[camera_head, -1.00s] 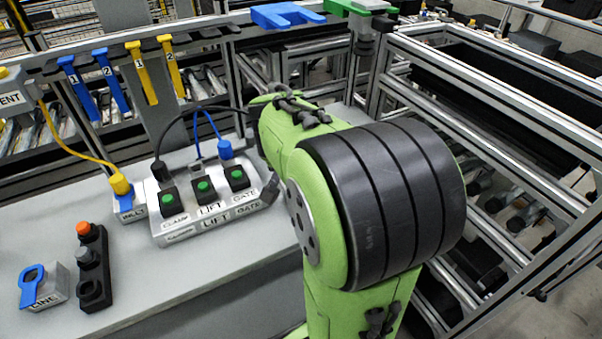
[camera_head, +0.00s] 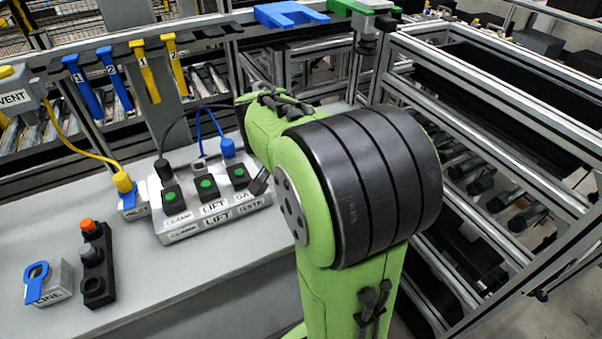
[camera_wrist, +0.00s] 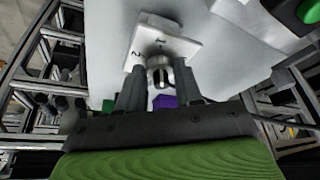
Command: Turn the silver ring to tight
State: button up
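In the wrist view a small silver ring (camera_wrist: 159,62) sits on a fitting that stands out from a pale block (camera_wrist: 146,38) marked 1 and 2. My gripper (camera_wrist: 160,75) is close to it, with one dark finger on each side of the fitting. The fingers are apart, and a gap seems to show between them and the ring; contact cannot be made out. Which mark the ring is set to cannot be read. In the head view my green arm hides the gripper, and I cannot make out the ring there.
A button box (camera_head: 214,220) with green buttons and LIFT and GATE labels stands on the grey bench (camera_head: 200,283). An INLET block (camera_head: 130,204), an orange-topped black stand (camera_head: 97,270) and a LINE block (camera_head: 53,283) are to its left. A metal frame (camera_head: 480,120) fills the right.

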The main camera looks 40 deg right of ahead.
jog(key=o, duration=0.4)
jog(key=shift+c, duration=0.2)
jog(key=shift+r, duration=0.1)
jog(key=p+v, duration=0.6)
jog(key=v, duration=0.9)
jog(key=shift+r+p, duration=0.3)
jog(key=shift+p, duration=0.05)
